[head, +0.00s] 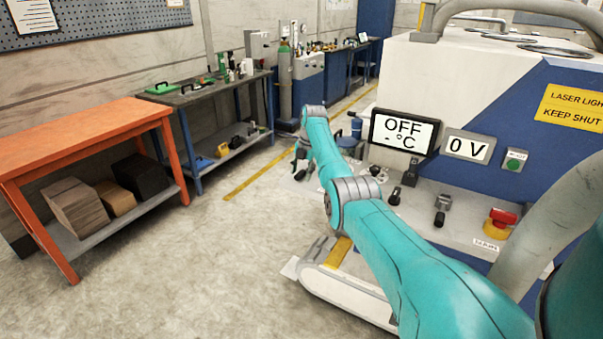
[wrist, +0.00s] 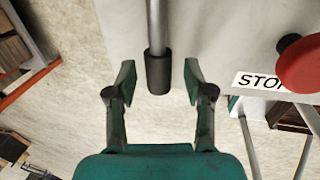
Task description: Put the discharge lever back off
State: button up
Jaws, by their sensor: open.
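In the wrist view, a lever with a grey metal rod and a black cylindrical grip (wrist: 158,72) reaches down from the top edge. My gripper (wrist: 158,81) is open, with one teal finger on each side of the black grip and a visible gap to both. No label for this lever shows, so I cannot confirm it is the discharge lever. In the head view, my teal arm (head: 410,250) reaches over the machine's front panel toward its far end. My gripper there is small and hard to make out.
A red button (wrist: 303,63) with a STOP label (wrist: 256,82) is right of the lever. The head view shows an OFF display (head: 404,132), a 0 V display (head: 468,146), other black-handled levers (head: 441,210) and a red-and-yellow button (head: 499,222).

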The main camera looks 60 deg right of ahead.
notch_tip(320, 180, up, 12)
jog(key=s, duration=0.2)
jog(key=shift+s+f, duration=0.15)
jog(key=shift+f, duration=0.1)
dwell(0.5)
